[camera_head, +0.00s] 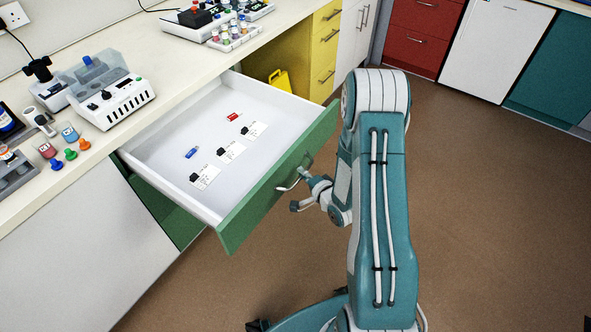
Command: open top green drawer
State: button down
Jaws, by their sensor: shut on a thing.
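The top green drawer (262,205) stands pulled well out from under the bench, its white inside (172,153) in full view. Its metal handle (285,187) is on the green front. My gripper (303,178) is at the handle, shut on it, with my arm reaching in from the right. The exact finger contact is small and partly hidden by the gripper itself. Inside the drawer lie a blue item (191,153), a red item (234,116) and white cards with black pieces (205,177).
The bench top (165,60) holds a white lab device (122,100), bottles and a rack. Yellow drawers (326,45) and a yellow item (281,80) are behind the open drawer. Red drawers (418,35) and a white cabinet (495,48) stand at the back. Brown floor (480,200) is clear at right.

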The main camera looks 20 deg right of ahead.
jog(key=shift+s+d+f, duration=0.15)
jog(key=shift+s+f, duration=0.1)
jog(key=shift+s, duration=0.1)
jog(key=c, duration=0.7)
grip_release()
jog(key=shift+w, duration=0.1)
jog(key=shift+r, duration=0.1)
jog(key=v, duration=1.2)
jog(key=shift+w, duration=0.15)
